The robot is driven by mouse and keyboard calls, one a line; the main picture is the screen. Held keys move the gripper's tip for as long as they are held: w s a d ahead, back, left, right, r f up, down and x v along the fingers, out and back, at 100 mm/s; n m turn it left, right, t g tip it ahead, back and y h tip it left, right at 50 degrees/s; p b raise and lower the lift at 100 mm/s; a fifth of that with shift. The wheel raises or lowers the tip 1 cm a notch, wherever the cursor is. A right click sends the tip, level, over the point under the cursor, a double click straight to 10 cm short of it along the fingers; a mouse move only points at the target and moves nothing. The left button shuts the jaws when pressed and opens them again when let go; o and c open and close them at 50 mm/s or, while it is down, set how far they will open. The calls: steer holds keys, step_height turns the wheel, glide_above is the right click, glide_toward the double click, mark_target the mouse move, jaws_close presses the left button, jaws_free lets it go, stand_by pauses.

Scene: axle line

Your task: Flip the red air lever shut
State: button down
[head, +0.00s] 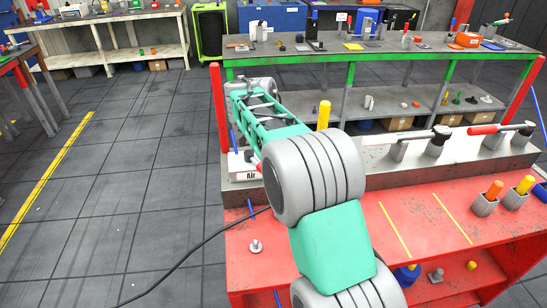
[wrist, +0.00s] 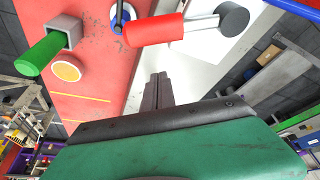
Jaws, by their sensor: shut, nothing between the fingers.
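The red air lever (wrist: 155,30) shows in the wrist view as a thick red grip on a metal bar that runs right to a dark round pivot (wrist: 232,18). In the head view, only a small red part of the lever (head: 258,165) shows beside my arm, by a white box marked "Air" (head: 240,172). My gripper (wrist: 158,78) is shut and empty, its fingertips below the red grip in the wrist picture, with a visible gap between them. In the head view my arm hides the fingers.
In the head view, a red-gripped tool (head: 483,130) lies farther right on the bench. The red bench top (head: 420,225) has clear room. A dark cable (head: 180,262) hangs at left.

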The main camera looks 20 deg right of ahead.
steer(key=p+v, duration=0.1)
steer(key=v, duration=0.9)
steer(key=shift+p, duration=0.4)
steer(key=shift+w+a, duration=0.1)
